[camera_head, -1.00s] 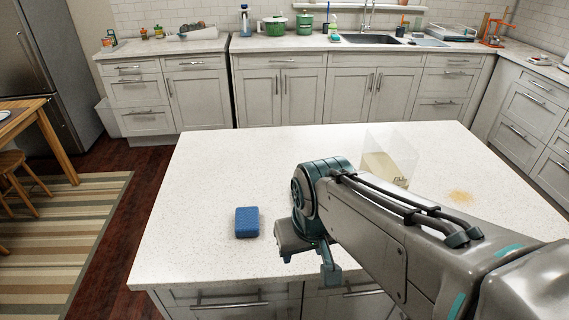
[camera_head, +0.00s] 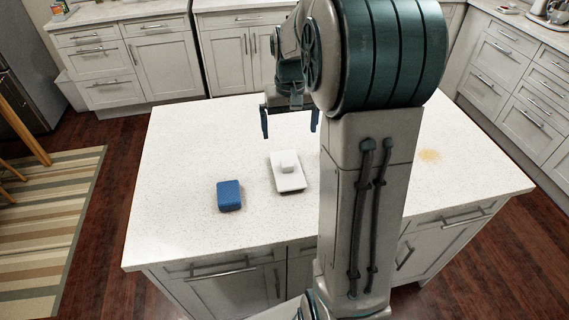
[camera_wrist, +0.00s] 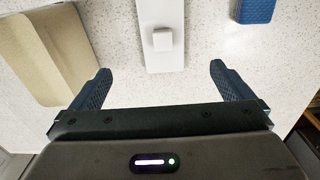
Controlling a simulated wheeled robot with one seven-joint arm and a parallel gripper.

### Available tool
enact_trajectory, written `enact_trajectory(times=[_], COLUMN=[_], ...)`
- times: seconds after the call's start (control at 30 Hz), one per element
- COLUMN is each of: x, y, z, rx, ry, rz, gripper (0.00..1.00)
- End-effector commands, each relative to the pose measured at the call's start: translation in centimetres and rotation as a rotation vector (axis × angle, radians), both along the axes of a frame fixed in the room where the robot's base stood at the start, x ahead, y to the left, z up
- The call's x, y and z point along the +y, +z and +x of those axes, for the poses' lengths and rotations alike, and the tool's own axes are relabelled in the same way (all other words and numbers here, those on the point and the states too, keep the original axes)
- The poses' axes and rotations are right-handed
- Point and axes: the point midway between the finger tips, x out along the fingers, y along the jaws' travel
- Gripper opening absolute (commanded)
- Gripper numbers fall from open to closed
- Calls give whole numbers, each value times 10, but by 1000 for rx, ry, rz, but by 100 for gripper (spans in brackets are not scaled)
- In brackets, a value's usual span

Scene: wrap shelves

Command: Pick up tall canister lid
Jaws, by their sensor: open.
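A white rectangular lid (camera_head: 289,184) with a small square knob lies flat on the island counter, right of the blue sponge. In the wrist view the lid (camera_wrist: 161,14) is at the top centre, its near end by the level of my fingertips. My gripper (camera_head: 290,122) is open and empty, above the counter and behind the lid in the head view. In the wrist view my open gripper (camera_wrist: 160,70) has its two fingers spread wider than the lid, one toward each side of it. I cannot tell its exact height above the lid.
A blue sponge (camera_head: 229,196) lies left of the lid and shows in the wrist view (camera_wrist: 257,10).

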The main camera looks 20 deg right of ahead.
Motion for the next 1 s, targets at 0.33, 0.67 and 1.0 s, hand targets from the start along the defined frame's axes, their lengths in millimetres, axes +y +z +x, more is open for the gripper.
enact_trajectory(times=[0.33, 0.67, 1.0], x=[0, 1, 4], y=[-62, -90, -132], z=[0, 1, 4], rx=[7, 4, 4], ry=[-1, 0, 0], rz=[2, 1, 1], gripper=[100, 100, 100])
